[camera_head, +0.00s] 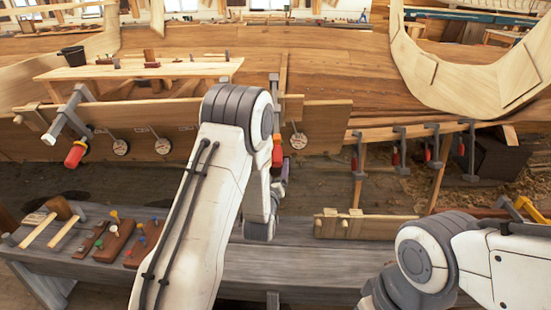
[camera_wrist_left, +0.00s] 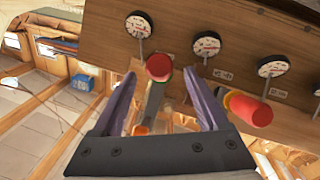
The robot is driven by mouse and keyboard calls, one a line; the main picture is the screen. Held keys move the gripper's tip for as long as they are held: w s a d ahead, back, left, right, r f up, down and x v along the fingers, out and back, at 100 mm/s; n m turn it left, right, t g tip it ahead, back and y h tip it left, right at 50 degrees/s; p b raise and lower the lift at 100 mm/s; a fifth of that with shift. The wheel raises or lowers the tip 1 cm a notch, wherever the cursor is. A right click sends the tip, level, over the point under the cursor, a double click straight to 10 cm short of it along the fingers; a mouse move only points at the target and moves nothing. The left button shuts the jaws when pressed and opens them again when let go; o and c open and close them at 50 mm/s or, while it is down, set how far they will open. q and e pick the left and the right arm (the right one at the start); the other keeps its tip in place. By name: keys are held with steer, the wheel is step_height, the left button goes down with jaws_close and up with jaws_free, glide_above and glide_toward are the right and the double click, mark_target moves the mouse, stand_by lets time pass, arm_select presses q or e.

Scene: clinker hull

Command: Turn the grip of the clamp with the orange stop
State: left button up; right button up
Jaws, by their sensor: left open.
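In the left wrist view a clamp with a round red grip end (camera_wrist_left: 159,67) and a grey bar stands between my open fingers. A small orange part (camera_wrist_left: 141,130), apparently its stop, shows low on that clamp. My left gripper (camera_wrist_left: 160,76) is open around the grip's line, with no clear contact. In the head view a clamp with a red grip (camera_head: 277,152) shows just beyond my left arm, and my left gripper (camera_head: 281,175) is mostly hidden below it. Another clamp (camera_head: 70,115) with a red-orange grip hangs farther left. My right gripper is out of view.
Round dials (camera_wrist_left: 206,43) line the plank beside the clamps. A second red-and-yellow grip (camera_wrist_left: 248,108) is close to my right-hand finger in the wrist view. A grey bench (camera_head: 320,265) with mallets and small tools lies below. Several red-gripped clamps (camera_head: 400,145) hang at right.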

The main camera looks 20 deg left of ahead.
mark_target(275, 164)
arm_select(q)
steer(key=w, duration=0.2)
steer(key=w+a, duration=0.1)
steer(key=w, duration=0.1)
steer(key=shift+w, duration=0.4)
